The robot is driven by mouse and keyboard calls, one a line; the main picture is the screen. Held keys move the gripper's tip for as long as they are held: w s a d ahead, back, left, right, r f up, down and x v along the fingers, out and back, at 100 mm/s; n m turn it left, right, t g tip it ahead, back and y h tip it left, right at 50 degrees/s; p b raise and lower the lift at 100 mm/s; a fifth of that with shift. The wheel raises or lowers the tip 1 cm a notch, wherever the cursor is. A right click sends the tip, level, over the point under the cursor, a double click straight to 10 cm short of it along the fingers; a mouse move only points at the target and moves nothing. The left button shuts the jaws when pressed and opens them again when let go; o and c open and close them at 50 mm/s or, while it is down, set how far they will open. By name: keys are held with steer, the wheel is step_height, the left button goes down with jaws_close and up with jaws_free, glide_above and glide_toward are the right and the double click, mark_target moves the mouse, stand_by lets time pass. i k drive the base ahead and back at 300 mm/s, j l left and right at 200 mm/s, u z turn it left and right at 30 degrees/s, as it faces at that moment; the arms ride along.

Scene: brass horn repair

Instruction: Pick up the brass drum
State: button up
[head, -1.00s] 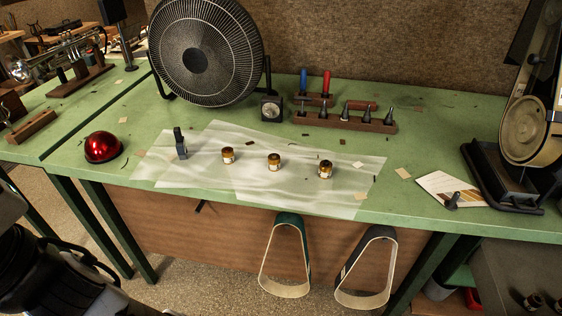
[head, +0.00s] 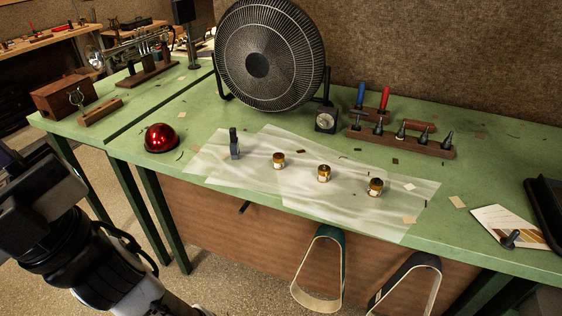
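Three small brass-brown cylinders with pale labels stand upright in a row on translucent sheets (head: 262,150) on the green bench. They are a left one (head: 279,160), a middle one (head: 324,173) and a right one (head: 376,187). I cannot tell from their looks which, if any, is the brass drum. Part of my arm shows at the lower left, in front of the bench and apart from the cylinders. The fingers of my gripper do not show.
A small dark bottle (head: 234,143) stands left of the cylinders, and a shiny red dome (head: 161,138) further left. A large black fan (head: 270,55), a dial gauge (head: 325,121) and a wooden tool rack (head: 425,145) stand behind. A leaflet (head: 508,226) lies at right.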

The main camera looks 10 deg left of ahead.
mark_target(279, 163)
steer(key=i+j+u, duration=0.1)
steer(key=i+u, duration=0.25)
steer(key=i+l+u, duration=0.1)
steer(key=i+u, duration=0.3)
steer(key=i, duration=0.15)
